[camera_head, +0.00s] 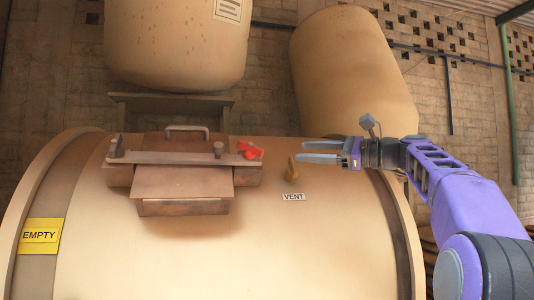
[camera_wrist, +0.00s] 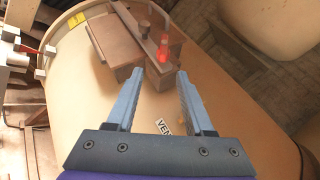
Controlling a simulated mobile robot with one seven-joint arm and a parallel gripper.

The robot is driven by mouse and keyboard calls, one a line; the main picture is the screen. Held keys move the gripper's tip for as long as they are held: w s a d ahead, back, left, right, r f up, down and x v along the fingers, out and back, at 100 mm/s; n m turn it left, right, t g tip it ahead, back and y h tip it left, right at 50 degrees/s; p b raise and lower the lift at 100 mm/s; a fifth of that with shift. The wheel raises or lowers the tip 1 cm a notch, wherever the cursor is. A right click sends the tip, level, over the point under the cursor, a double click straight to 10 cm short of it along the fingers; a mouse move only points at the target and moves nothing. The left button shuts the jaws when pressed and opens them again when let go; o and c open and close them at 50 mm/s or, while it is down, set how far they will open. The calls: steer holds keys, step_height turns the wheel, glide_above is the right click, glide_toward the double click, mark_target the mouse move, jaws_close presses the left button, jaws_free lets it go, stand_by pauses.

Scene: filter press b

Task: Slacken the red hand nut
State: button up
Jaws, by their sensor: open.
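The red hand nut (camera_head: 249,150) sits at the right end of the clamp bar (camera_head: 180,157) across the hatch on the tank's top. In the wrist view the red nut (camera_wrist: 163,47) shows ahead of and between the fingers, beyond their tips. My gripper (camera_head: 302,151) is open and empty, to the right of the nut and apart from it. In the wrist view its two grey fingers (camera_wrist: 157,75) stand wide apart. The nut's lower threads cannot be made out.
A brass vent valve (camera_head: 292,167) stands between the nut and my gripper, above the VENT label (camera_head: 293,197). The hatch (camera_head: 183,183) has a handle (camera_head: 187,130) behind the bar. Two large tan vessels (camera_head: 350,75) stand behind. The tank top (camera_head: 300,250) in front is clear.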

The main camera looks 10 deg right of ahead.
mark_target(255, 147)
steer(key=shift+m+t+h, duration=0.3)
steer(key=shift+h, duration=0.3)
steer(key=p+x, duration=0.1)
steer(key=x, duration=0.4)
steer(key=r+p+x, duration=0.1)
steer(key=x, duration=0.5)
steer(key=p+x, duration=0.1)
steer(key=x, duration=0.4)
steer(key=shift+s+a+r, duration=0.1)
steer(key=shift+a+r, duration=0.2)
steer(key=shift+a, duration=0.1)
jaws_close()
